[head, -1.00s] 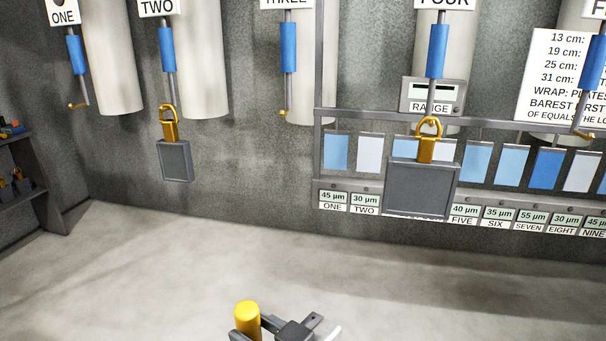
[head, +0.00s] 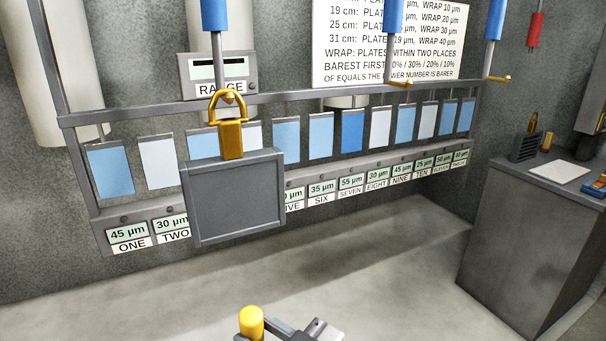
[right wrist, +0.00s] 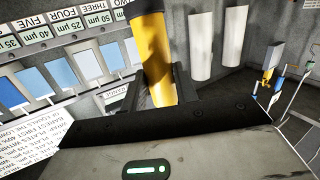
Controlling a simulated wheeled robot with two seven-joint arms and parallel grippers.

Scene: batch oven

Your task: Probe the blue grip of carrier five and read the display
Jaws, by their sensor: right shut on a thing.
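A blue grip (head: 393,14) on a hanging rod with a brass hook stands at the top, right of centre, in front of the notice. Its number sign is out of view; by the order of the earlier signs it is carrier five. My right gripper (head: 256,329) is at the bottom edge, shut on a yellow cylinder (head: 250,321) and well below the blue grip. The cylinder stands between the dark fingers in the right wrist view (right wrist: 152,60). A grey RANGE box (head: 219,87) has a dark display (head: 218,68) with no legible reading. My left gripper is not in view.
Carrier four's blue grip (head: 214,14) hangs at top left, with a brass padlock (head: 231,138) and grey plate (head: 235,200) below. A rack rail (head: 290,97) carries blue and white swatches above labelled readings. A grey cabinet (head: 515,250) stands right. The floor (head: 380,270) is clear.

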